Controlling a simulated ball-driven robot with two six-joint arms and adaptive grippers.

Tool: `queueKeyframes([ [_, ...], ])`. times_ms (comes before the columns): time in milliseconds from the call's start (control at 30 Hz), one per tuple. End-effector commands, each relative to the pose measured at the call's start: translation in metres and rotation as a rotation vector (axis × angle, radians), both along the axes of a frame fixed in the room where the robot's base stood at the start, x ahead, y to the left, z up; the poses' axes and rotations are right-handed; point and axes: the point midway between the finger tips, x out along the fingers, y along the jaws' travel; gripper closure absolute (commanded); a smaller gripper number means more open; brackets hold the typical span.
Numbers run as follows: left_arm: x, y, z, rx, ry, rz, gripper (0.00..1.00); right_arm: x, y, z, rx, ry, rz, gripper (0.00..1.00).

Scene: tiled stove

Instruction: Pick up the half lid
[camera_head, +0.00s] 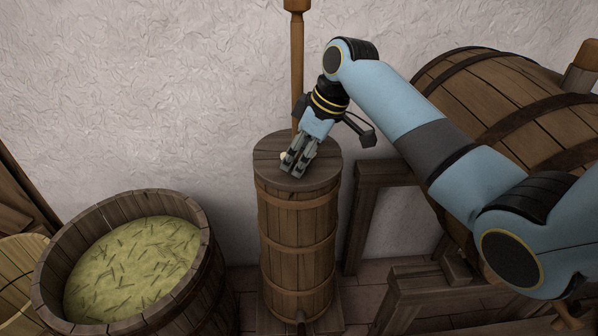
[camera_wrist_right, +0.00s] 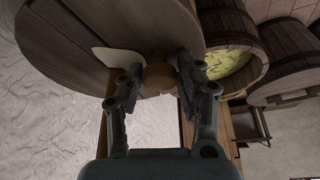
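The half lid (camera_wrist_right: 70,45) appears as dark wooden planks on top of the tall narrow barrel; its dividing line is not clear to me. In the head view the barrel's wooden top (camera_head: 265,150) is partly covered by my right gripper (camera_head: 292,165), which points down onto it. In the right wrist view a brown round knob (camera_wrist_right: 158,74) stands between the two fingers of the right gripper (camera_wrist_right: 158,80). The fingers are apart, very close to the knob on both sides; whether they touch it I cannot tell. My left gripper is not in view.
A pale, flat patch (camera_wrist_right: 118,58) shows beside the knob. A wide tub (camera_head: 205,240) of greenish contents stands at left. A large barrel (camera_head: 480,90) lies at right on a wooden frame (camera_head: 362,215). A wooden pole (camera_head: 297,60) rises behind, near the white wall (camera_head: 150,80).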

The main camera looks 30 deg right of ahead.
Motion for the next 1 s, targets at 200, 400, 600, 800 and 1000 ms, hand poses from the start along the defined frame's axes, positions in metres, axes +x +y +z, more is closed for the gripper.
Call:
queueKeyframes([
  [200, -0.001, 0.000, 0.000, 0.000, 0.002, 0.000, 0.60, 0.000, 0.000, 0.000, 0.000, 0.000, 0.000, 0.96],
  [400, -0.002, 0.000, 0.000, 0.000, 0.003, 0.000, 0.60, 0.000, 0.000, 0.000, 0.001, -0.001, 0.000, 1.00],
  [600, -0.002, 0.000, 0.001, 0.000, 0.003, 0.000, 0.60, 0.000, 0.000, 0.004, 0.000, -0.001, 0.000, 1.00],
  [800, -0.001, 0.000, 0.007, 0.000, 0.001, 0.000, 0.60, 0.001, 0.000, 0.026, 0.000, -0.005, 0.000, 1.00],
  [1000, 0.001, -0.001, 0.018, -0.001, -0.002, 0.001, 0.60, -0.020, -0.006, 0.056, -0.003, -0.003, -0.001, 1.00],
])
